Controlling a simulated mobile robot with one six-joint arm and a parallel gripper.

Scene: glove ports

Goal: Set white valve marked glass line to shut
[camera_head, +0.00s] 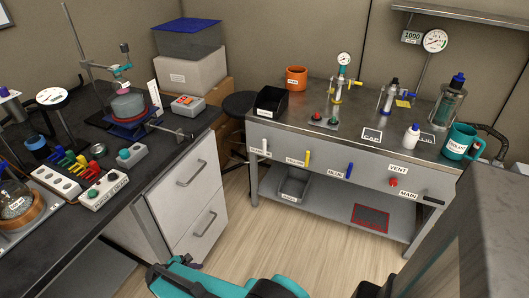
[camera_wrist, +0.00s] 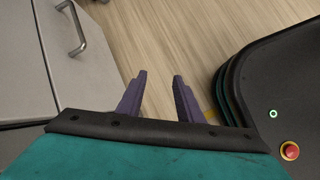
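The white valve (camera_head: 265,146) is a small handle on the front panel of the steel bench, left of the yellow valve (camera_head: 307,159) and blue valve (camera_head: 349,170). Its handle looks roughly upright. A small label sits beside it, too small to read here. My gripper (camera_wrist: 158,82) shows in the wrist view with two purple fingers apart and nothing between them, above the wood floor. It is well away from the white valve, which the wrist view does not show.
A red knob (camera_head: 393,182) sits between the VENT and MAIN labels. The bench top holds a black bin (camera_head: 270,102), gauges and a teal mug (camera_head: 459,142). A dark counter with white drawers (camera_head: 190,172) stands left. A grey block (camera_head: 450,235) stands right. Floor before the bench is clear.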

